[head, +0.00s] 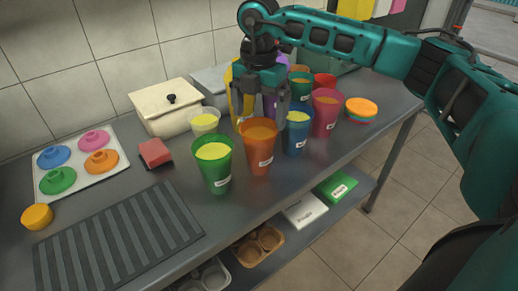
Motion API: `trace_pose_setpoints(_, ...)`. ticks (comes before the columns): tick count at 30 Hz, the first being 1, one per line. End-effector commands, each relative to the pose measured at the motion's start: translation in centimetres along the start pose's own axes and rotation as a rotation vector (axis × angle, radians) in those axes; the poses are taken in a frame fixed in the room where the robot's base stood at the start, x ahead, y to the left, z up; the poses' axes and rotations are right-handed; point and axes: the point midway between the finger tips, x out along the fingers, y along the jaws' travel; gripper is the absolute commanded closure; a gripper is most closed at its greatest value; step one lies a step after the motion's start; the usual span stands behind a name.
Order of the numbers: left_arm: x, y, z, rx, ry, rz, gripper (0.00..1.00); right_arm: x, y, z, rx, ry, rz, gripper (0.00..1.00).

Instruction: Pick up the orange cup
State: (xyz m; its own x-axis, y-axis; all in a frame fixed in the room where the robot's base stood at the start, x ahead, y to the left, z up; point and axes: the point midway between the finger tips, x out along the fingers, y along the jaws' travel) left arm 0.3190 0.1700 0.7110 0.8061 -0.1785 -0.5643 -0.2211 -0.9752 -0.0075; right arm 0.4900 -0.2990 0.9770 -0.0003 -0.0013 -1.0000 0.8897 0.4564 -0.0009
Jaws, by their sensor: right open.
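The orange cup (259,150) stands upright on the metal counter, with a white label and orange-brown contents. It is between the green cup (213,165) on its left and the blue cup (296,132) on its right. My right gripper (259,117) reaches in from the upper right and points down, open, at the orange cup's upper back side. Its fingers appear close to the rim, but I cannot tell whether they touch it. My left gripper is not in view.
A pink-red cup (325,112) stands right of the blue one, and more cups are behind my gripper. A cream pot (171,107), a red sponge (155,153), a lid tray (82,160) and a ribbed mat (117,242) lie left. The counter's front edge is close to the cups.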

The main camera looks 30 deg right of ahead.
Motion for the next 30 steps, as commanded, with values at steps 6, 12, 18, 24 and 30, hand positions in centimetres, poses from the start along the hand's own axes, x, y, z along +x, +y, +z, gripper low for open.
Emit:
trace_pose_setpoints(6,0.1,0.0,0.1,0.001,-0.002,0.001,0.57,2.5,0.0,0.1,0.000,0.001,-0.003,0.00)
trace_pose_setpoints(12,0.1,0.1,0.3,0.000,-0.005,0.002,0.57,5.0,0.1,0.1,-0.001,0.001,-0.001,0.00)
trace_pose_setpoints(18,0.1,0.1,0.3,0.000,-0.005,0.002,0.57,5.4,0.1,0.1,-0.001,0.001,0.001,0.00)
trace_pose_setpoints(24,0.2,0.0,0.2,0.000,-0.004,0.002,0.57,5.4,0.1,0.1,-0.001,0.001,0.001,0.11)
trace_pose_setpoints(30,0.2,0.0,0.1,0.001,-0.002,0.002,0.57,5.3,0.1,0.1,-0.002,0.001,0.001,0.31)
